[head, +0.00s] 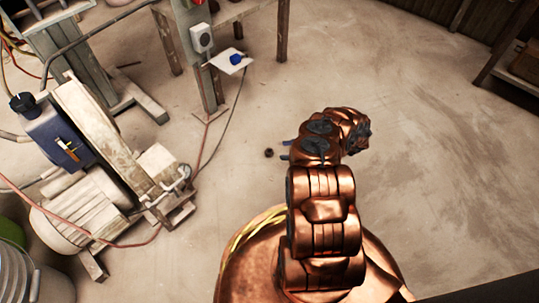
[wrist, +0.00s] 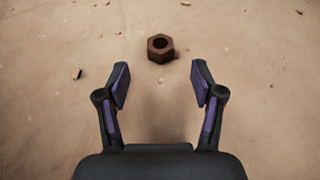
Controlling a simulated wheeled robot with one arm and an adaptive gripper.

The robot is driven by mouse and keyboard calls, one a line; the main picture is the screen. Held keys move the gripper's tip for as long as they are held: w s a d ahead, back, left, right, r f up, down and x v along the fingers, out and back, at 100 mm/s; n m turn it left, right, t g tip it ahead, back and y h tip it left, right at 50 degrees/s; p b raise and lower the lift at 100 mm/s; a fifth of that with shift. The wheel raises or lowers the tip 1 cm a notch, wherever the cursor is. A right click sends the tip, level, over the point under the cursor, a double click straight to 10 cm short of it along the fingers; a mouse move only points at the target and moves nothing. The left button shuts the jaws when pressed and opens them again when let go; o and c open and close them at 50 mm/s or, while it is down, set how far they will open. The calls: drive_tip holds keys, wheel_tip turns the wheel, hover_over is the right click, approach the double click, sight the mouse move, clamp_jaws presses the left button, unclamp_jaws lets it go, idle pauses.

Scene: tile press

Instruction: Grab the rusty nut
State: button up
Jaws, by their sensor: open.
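The rusty nut (wrist: 161,49) is a dark brown hexagonal nut lying flat on the floor in the wrist view, its hole facing up. It also shows in the head view as a small dark spot (head: 269,152) on the floor, left of my arm. My gripper (wrist: 160,78) is open and empty. In the wrist view, the nut lies just beyond the fingertips, about centred between them. In the head view, small parts of my gripper (head: 286,149) show close to the right of the nut, and the arm hides the rest.
A machine with a motor (head: 85,210) stands on the left. A bench leg with a small white plate (head: 231,62) stands behind the nut. A thin cable (head: 236,115) hangs to the floor there. Small chips (wrist: 77,73) lie around the nut. The floor on the right is clear.

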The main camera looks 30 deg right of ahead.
sight(270, 151)
drive_tip(key=b+x, duration=0.3)
drive_tip(key=x, duration=0.3)
drive_tip(key=shift+w+a+f+b, duration=0.15)
drive_tip(key=shift+w+f+b, duration=0.05)
drive_tip(key=shift+f+b, duration=0.1)
drive_tip(key=shift+w+a, duration=0.2)
drive_tip(key=shift+c, duration=0.4)
clamp_jaws()
drive_tip(key=shift+r, duration=0.2)
